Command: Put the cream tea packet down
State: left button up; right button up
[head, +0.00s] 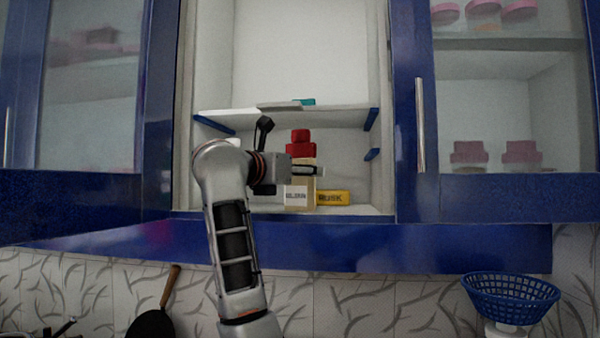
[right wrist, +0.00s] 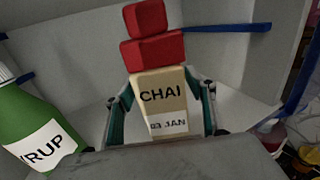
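The cream tea packet (right wrist: 162,100), marked CHAI with a white date label, stands nearly upright in the middle of the right wrist view. The teal-sided fingers of my right gripper (head: 309,170) lie close along both its sides, and it appears shut on the packet. In the head view this gripper reaches into the open cupboard, above the bottom shelf (head: 366,210). The arm and gripper hide part of the packet there. I cannot tell whether the packet's base touches the shelf. My left gripper is in neither view.
Red boxes (right wrist: 147,36) show at the packet's top, on or behind it. A white-labelled box (head: 296,196) and yellow RUSK box (head: 333,197) stand below the gripper. A green syrup bottle (right wrist: 28,120) is left.

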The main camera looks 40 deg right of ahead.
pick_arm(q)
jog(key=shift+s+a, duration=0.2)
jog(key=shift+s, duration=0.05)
pick_arm(e)
jog(key=shift+a+r, duration=0.1)
jog(key=b+v, duration=0.1)
jog(key=v, duration=0.5)
jog(key=shift+a+b, duration=0.1)
jog(key=shift+b, duration=0.2)
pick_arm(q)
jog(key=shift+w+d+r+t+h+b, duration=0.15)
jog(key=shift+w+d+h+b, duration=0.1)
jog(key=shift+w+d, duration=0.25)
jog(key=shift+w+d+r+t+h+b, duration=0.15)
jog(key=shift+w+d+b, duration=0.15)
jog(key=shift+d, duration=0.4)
pick_arm(e)
jog(key=v, duration=0.5)
jog(key=shift+s+a+r, duration=0.1)
jog(key=shift+s+a, duration=0.15)
jog(key=shift+a, duration=0.1)
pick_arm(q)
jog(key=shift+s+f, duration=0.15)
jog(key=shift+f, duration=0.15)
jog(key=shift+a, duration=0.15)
